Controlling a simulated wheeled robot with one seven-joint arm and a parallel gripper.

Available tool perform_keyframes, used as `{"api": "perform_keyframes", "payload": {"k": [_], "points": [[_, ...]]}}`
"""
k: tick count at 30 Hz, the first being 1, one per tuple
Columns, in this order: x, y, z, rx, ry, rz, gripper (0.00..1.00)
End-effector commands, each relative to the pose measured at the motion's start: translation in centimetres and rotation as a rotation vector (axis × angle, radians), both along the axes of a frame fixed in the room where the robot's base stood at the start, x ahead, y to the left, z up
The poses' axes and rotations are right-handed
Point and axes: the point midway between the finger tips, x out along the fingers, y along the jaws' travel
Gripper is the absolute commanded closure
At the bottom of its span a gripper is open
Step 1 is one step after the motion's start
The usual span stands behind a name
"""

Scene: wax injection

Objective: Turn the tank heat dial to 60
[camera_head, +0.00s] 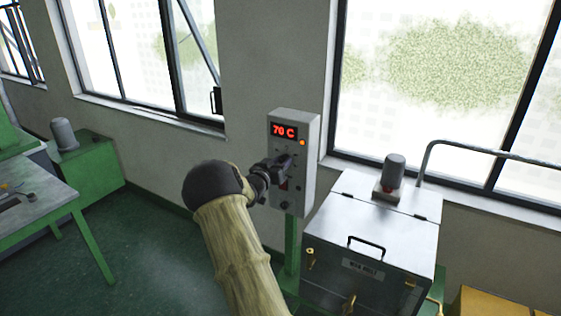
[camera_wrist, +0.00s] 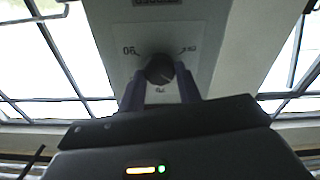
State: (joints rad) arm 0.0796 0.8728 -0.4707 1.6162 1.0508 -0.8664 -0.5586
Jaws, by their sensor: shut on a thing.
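The control box (camera_head: 307,135) is a grey panel on a green post, with a red display (camera_head: 284,131) reading 70 C and a lit orange lamp beside the display. My gripper (camera_head: 284,164) is at the middle of the box's front and hides much of it. In the wrist view, the black round tank heat dial (camera_wrist: 159,69) sits on a pale scale plate (camera_wrist: 128,62) with marks around it, too blurred to read surely. My gripper (camera_wrist: 160,88) is shut on the dial, one dark finger on each side.
A metal tank (camera_head: 370,235) with a lid handle and brass fittings stands right of the box. A grey metal rail (camera_head: 480,150) runs behind it. A green-legged table (camera_head: 40,205) is at the left, with free floor (camera_head: 150,250) between.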

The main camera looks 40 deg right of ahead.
Motion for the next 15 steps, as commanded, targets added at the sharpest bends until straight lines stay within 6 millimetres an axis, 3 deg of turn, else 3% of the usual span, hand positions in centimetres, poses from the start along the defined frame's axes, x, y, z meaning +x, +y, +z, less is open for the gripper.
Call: {"api": "perform_keyframes", "payload": {"k": [15], "points": [[-0.03,0.00,-0.21,-0.039,0.102,-0.001,0.89]]}}
